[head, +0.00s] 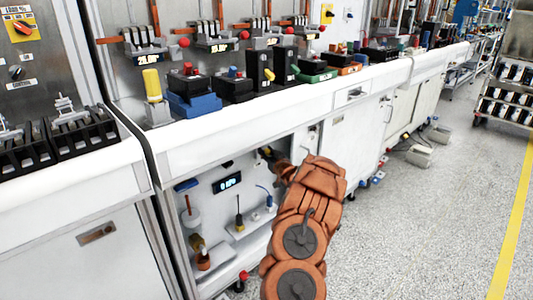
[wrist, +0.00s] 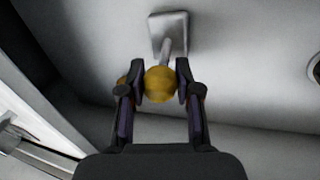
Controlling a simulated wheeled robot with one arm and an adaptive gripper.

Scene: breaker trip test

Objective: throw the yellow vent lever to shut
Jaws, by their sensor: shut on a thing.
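The yellow vent lever has a round yellow knob (wrist: 160,86) on a short grey stem (wrist: 174,36), which comes from a square grey plate (wrist: 168,24) on a pale surface in the wrist view. My gripper (wrist: 160,78) has one dark finger on each side of the knob and is shut on it. In the head view my gripper (head: 268,155) is at the upper right of the open bay under the bench. My orange arm reaches in from below, and the knob is too small and covered to make out there.
The open bay (head: 222,205) holds a small lit display (head: 227,183), a black-and-yellow upright part (head: 239,222) and a blue cable (head: 265,193). The white bench edge (head: 235,120) runs above the bay.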

